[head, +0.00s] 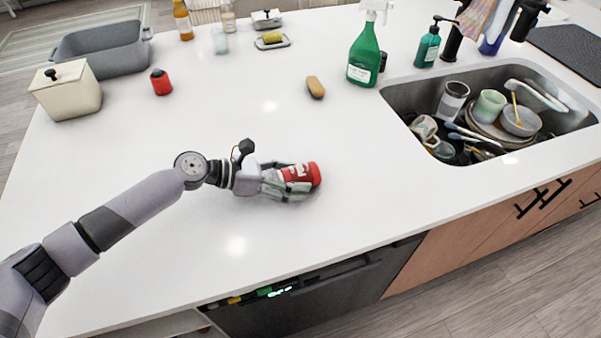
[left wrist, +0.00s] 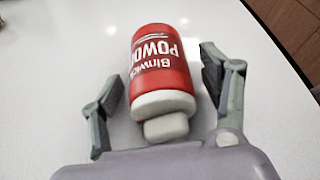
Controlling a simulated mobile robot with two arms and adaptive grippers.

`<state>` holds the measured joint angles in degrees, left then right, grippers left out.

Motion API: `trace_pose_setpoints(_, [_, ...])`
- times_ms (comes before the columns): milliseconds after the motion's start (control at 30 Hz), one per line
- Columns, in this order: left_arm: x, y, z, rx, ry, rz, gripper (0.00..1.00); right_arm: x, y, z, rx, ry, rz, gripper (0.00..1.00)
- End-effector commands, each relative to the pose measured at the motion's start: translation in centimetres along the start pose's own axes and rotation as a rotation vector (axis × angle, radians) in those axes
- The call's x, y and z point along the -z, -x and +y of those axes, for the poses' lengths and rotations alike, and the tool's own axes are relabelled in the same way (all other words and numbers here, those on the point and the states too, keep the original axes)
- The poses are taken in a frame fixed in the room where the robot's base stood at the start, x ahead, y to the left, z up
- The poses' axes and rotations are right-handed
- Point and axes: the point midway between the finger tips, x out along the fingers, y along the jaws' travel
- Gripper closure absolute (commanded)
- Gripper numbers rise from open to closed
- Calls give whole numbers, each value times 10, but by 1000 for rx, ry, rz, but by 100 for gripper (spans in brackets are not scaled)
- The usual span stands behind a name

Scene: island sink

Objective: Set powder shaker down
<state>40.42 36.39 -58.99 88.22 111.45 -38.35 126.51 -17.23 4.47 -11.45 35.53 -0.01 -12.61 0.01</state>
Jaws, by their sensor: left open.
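The powder shaker (head: 314,173) is a red and white can with "POWDER" lettering, on the white island counter (head: 210,130) near its front edge. It also shows in the left wrist view (left wrist: 160,68), where its pale end points toward my palm. My left gripper (head: 296,182) is around the shaker. In the left wrist view my left gripper (left wrist: 165,88) is open, with a finger on each side and a visible gap between each finger and the can. The shaker appears to lie on the counter; its underside is hidden. My right gripper is not in view.
The sink (head: 400,97), full of dishes, lies to the right. A green spray bottle (head: 364,55), a sponge-like brown item (head: 315,87) and a small red object (head: 161,82) stand farther back. A cream box (head: 66,92) is at left. The counter around the shaker is clear.

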Motion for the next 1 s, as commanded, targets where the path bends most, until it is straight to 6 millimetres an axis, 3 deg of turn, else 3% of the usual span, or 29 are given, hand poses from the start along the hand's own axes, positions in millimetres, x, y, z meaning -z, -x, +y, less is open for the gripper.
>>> trace_pose_setpoints(267, [0,-3,0,-1,-1,0,30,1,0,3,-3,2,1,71])
trace_pose_setpoints(1000, [0,-3,0,-1,-1,0,79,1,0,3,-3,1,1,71])
